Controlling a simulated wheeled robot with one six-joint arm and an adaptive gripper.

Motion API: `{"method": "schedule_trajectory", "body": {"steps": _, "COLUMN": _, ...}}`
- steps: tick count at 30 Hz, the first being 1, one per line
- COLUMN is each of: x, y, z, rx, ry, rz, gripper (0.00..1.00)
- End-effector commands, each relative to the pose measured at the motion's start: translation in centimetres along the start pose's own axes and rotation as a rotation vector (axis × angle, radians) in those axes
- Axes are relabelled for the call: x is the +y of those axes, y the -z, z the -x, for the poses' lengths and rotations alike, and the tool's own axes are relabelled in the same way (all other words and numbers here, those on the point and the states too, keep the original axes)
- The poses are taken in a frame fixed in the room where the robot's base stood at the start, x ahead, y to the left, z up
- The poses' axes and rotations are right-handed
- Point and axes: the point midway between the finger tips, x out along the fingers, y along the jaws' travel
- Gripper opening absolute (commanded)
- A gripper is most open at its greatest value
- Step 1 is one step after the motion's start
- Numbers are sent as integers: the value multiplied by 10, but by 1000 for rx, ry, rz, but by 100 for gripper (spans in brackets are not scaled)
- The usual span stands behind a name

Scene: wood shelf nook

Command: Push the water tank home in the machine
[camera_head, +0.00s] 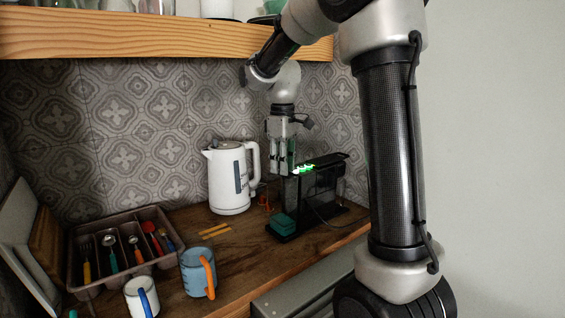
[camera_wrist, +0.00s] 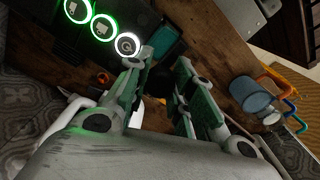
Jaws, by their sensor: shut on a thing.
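The black coffee machine (camera_head: 308,212) stands on the counter against the tiled wall, with green-lit buttons on top. The lit buttons also show large at the top left of the wrist view (camera_wrist: 103,27). A smoky dark body (camera_head: 328,184) under the machine's top may be the water tank, but I cannot tell it clearly from the machine. My gripper (camera_head: 284,172) points down at the machine's left side, close to the buttons. In the wrist view its fingers (camera_wrist: 160,77) stand apart around a dark thing, which is mostly hidden.
A white kettle (camera_head: 229,180) stands just left of my gripper. A cutlery tray (camera_head: 90,292), a blue mug (camera_head: 197,276) and a white mug (camera_head: 137,300) stand at front left. A wooden shelf (camera_head: 150,38) hangs above.

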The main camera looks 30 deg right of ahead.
Motion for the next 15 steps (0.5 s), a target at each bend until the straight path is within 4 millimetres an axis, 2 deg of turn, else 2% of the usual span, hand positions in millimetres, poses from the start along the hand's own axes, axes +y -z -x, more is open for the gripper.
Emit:
{"method": "schedule_trajectory", "body": {"steps": 3, "x": 0, "y": 0, "z": 0, "rx": 0, "ry": 0, "rz": 0, "gripper": 0}}
{"method": "schedule_trajectory", "body": {"steps": 4, "x": 0, "y": 0, "z": 0, "rx": 0, "ry": 0, "rz": 0, "gripper": 25}}
{"method": "schedule_trajectory", "body": {"steps": 8, "x": 0, "y": 0, "z": 0, "rx": 0, "ry": 0, "rz": 0, "gripper": 49}}
{"method": "schedule_trajectory", "body": {"steps": 15, "x": 0, "y": 0, "z": 0, "rx": 0, "ry": 0, "rz": 0, "gripper": 49}}
